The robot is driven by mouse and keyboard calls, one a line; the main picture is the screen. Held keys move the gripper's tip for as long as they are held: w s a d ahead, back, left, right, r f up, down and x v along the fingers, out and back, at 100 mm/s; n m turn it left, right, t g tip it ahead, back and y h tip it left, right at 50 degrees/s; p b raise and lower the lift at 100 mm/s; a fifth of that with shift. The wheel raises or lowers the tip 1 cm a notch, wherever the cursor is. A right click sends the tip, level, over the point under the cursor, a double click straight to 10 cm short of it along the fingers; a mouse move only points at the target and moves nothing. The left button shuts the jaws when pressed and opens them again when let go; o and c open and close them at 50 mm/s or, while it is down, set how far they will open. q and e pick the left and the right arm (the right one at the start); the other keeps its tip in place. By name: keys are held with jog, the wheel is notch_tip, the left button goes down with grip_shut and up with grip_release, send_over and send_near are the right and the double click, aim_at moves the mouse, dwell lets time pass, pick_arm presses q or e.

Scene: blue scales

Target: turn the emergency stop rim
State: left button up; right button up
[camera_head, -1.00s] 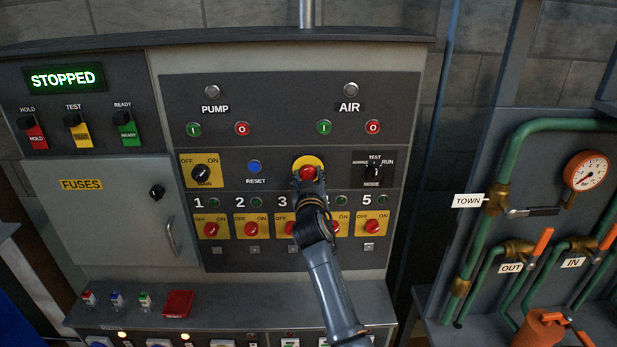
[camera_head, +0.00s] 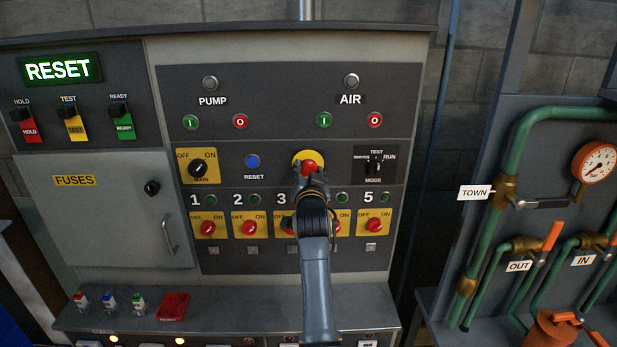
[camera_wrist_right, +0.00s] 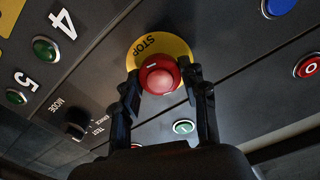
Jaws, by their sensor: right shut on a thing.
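The emergency stop is a red mushroom button (camera_head: 309,167) with a red rim on a round yellow plate (camera_head: 298,157), in the middle of the control panel. In the right wrist view the red rim (camera_wrist_right: 160,74) sits between my two black fingers, and the yellow plate marked STOP (camera_wrist_right: 143,47) shows behind it. My right gripper (camera_head: 312,178) is shut on the rim, one finger at each side; it also shows in the right wrist view (camera_wrist_right: 160,88). My left gripper is not in view.
A blue reset button (camera_head: 252,161) lies left of the stop, and the mode switch (camera_head: 373,165) lies right. Numbered red switches (camera_head: 249,228) sit below, partly hidden by my arm. Green pipes (camera_head: 487,215) with orange-handled valves stand at the right.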

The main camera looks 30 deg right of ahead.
aim_at(308, 129)
jog(key=shift+m, duration=0.6)
jog(key=o, duration=1.2)
jog(key=shift+c, duration=0.2)
notch_tip(308, 129, up, 10)
jog(key=shift+r, duration=0.1)
jog(key=shift+f, duration=0.2)
